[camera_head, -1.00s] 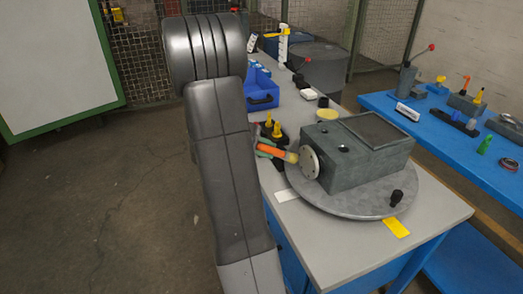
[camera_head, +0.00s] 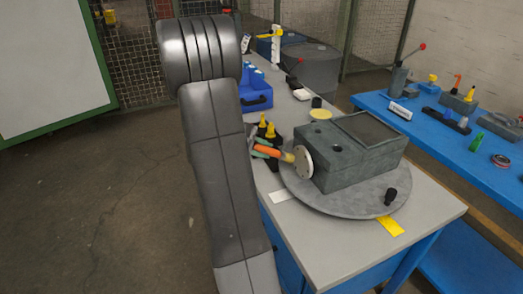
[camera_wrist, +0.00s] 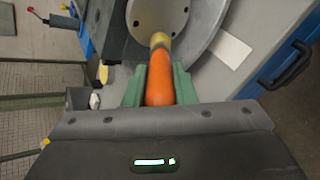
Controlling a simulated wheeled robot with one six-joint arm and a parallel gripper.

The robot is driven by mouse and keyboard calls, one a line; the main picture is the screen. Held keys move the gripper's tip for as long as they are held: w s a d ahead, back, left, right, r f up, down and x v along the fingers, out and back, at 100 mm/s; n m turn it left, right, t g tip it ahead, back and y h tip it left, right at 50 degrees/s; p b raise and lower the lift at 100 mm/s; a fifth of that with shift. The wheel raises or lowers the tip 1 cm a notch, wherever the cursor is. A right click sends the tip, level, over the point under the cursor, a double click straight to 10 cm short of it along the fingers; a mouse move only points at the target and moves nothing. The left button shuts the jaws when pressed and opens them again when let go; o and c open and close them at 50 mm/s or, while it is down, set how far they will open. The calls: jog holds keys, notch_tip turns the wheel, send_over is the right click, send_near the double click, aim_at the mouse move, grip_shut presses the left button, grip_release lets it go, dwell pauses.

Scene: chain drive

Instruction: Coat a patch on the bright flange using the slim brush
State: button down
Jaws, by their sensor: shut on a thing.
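My gripper (camera_wrist: 160,82) has green fingers shut on the orange handle of a slim brush (camera_wrist: 160,92). The brush also shows in the head view (camera_head: 268,152), pointing right. Its pale tip end is at the face of the bright flange (camera_wrist: 158,12) and appears to touch it; the exact contact is hard to make out. The flange (camera_head: 303,163) is a light round disc with small holes, on the left side of a grey-green housing (camera_head: 350,170). No coated patch can be made out on the flange.
The housing sits on a round grey plate (camera_head: 330,202) on a grey-topped bench (camera_head: 330,255). Yellow-topped bottles (camera_head: 267,130) and a blue bin (camera_head: 257,98) stand behind the brush. A blue bench (camera_head: 440,130) is at the right.

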jog(key=shift+d, duration=0.1)
jog(key=shift+s+d+f+b, duration=0.1)
jog(key=shift+s+d+b, duration=0.1)
jog(key=shift+s+b, duration=0.25)
jog(key=s+d+b, duration=0.2)
jog(key=s+b, duration=0.1)
jog(key=s, duration=0.3)
jog(key=shift+s+d, duration=0.2)
jog(key=shift+d, duration=0.15)
jog(key=shift+b, duration=0.3)
